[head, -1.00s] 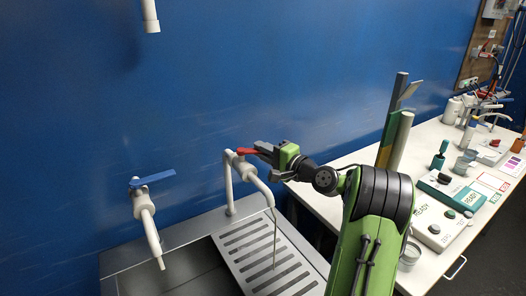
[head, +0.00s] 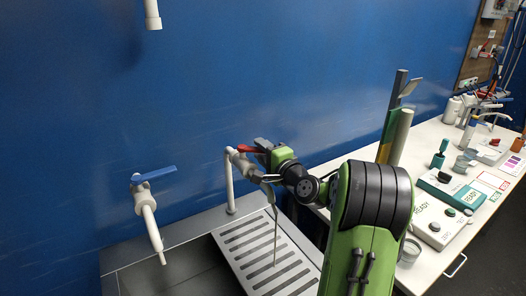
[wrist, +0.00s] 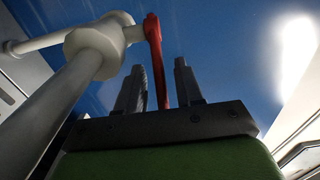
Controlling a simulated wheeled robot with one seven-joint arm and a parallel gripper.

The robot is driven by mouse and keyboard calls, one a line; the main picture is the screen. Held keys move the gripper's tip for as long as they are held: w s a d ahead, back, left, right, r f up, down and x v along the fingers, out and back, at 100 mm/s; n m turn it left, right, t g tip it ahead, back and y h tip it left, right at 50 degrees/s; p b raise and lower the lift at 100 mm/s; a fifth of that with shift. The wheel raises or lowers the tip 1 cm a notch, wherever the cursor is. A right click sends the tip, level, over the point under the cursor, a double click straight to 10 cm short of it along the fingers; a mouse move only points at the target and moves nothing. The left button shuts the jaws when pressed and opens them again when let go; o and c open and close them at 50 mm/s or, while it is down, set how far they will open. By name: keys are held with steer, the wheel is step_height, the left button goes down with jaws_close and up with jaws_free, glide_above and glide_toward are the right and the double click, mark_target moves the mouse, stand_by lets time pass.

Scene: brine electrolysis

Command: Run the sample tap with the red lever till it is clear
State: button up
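The red lever (head: 246,148) sits on top of the white sample tap (head: 241,165), at the back of the sink. My gripper (head: 263,147) is at the lever from the right. In the wrist view the red lever (wrist: 154,45) runs between the two dark fingertips of my gripper (wrist: 159,64), with gaps showing on both sides. The fingers are apart, and contact with the lever cannot be made out. A thin tan-looking stream (head: 275,240) falls from the tap's spout toward the slotted drainboard (head: 242,243).
A second white tap with a blue lever (head: 154,176) stands to the left over the sink basin (head: 190,272). A white pipe (head: 152,14) hangs above. The bench (head: 400,165) on the right holds bottles, boxes and upright boards near my arm.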

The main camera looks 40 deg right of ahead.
steer(key=shift+d, duration=0.1)
steer(key=shift+s, duration=0.4)
steer(key=s+a+b, duration=0.1)
steer(key=s+b, duration=0.2)
steer(key=s, duration=1.2)
